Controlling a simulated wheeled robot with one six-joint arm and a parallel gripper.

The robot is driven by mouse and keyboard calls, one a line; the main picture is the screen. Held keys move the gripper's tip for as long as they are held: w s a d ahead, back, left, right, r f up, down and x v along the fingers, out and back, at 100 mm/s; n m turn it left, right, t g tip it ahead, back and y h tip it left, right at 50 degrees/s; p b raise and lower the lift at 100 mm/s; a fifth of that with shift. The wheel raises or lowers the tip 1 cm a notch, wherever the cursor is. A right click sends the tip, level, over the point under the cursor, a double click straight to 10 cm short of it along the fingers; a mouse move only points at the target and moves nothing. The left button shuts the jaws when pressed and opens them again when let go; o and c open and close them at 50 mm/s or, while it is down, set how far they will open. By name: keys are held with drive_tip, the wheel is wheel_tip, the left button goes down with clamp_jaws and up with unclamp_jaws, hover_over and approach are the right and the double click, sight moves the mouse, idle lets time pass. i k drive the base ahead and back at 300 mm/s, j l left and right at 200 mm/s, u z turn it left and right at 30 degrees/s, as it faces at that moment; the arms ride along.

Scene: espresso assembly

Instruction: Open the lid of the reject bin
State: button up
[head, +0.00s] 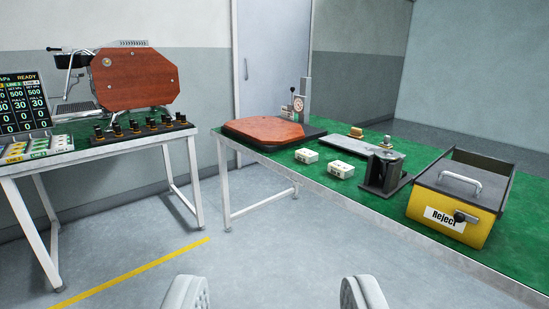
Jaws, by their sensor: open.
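The reject bin (423,207) is a yellow box with dark edges and a white "Reject" label, standing on the green tabletop at the right. Its grey lid (450,189) lies over the top and carries a pale bar handle (460,179). A dark latch or knob (466,217) sits on the front wall beside the label. The lid looks closed. My gripper (275,295) shows at the bottom edge with its two pale fingers wide apart and nothing between them. It is in front of the right table, to the left of the bin and apart from it.
The right table (330,195) also holds a wood-coloured panel (265,130), small white boxes (341,170) and a dark stand (384,173) just left of the bin. A left table carries an espresso machine (135,78), a display (22,107) and several dark knobs. The floor between is clear.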

sight(467, 173)
drive_tip(key=i+l, duration=0.35)
drive_tip(key=i, duration=0.15)
drive_tip(key=i+l, duration=0.4)
drive_tip(key=i, duration=0.15)
